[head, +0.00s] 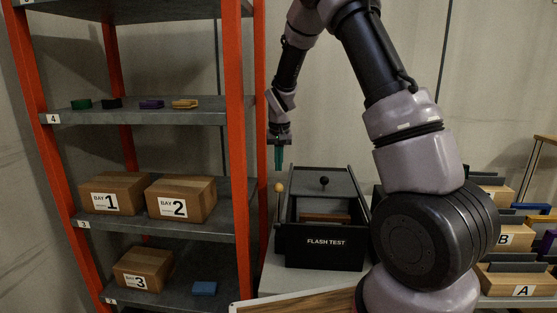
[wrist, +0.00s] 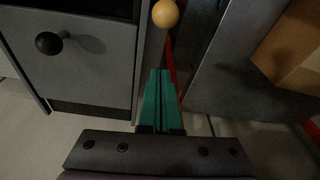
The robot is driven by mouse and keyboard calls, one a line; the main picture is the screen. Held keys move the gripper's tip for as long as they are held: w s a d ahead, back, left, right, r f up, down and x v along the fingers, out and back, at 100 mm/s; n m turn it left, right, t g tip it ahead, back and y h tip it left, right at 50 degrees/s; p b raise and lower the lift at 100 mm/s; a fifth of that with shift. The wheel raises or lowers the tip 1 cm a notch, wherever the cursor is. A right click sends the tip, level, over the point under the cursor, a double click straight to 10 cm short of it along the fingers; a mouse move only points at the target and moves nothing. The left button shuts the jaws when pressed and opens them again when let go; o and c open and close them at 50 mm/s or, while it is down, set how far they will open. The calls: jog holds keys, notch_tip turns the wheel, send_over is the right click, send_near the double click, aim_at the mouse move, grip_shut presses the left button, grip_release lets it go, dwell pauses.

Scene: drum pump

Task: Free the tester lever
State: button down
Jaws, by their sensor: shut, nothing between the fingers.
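The tester (head: 326,241) is a dark open-topped box marked FLASH TEST, on a grey bench right of the shelf rack. Its lever has a yellow-orange ball knob (head: 279,188) and stands at the tester's left side. The knob also shows at the top of the wrist view (wrist: 165,13). A black knob (head: 324,181) sits on the tester's grey panel; it is at upper left in the wrist view (wrist: 48,43). My gripper (head: 279,160) is shut and empty, its teal fingers (wrist: 159,77) pointing down above the lever knob, apparently apart from it. The lever's lower part is hard to see.
The orange-posted rack (head: 240,130) stands close left of the lever, leaving a narrow gap. It holds cartons BAY 1 (head: 112,194), BAY 2 (head: 181,199) and BAY 3 (head: 142,270), and a blue block (head: 204,288). Bins A and B stand at right, beyond my arm.

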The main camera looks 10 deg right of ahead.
jog(key=shift+s+a+f, duration=0.1)
jog(key=shift+s+f, duration=0.4)
jog(key=shift+f, duration=0.3)
jog(key=shift+s+a+f, duration=0.1)
jog(key=shift+s+f, duration=0.35)
jog(key=shift+f, duration=0.3)
jog(key=shift+s+a+f, duration=0.1)
jog(key=shift+s+f, duration=0.4)
jog(key=shift+f, duration=0.3)
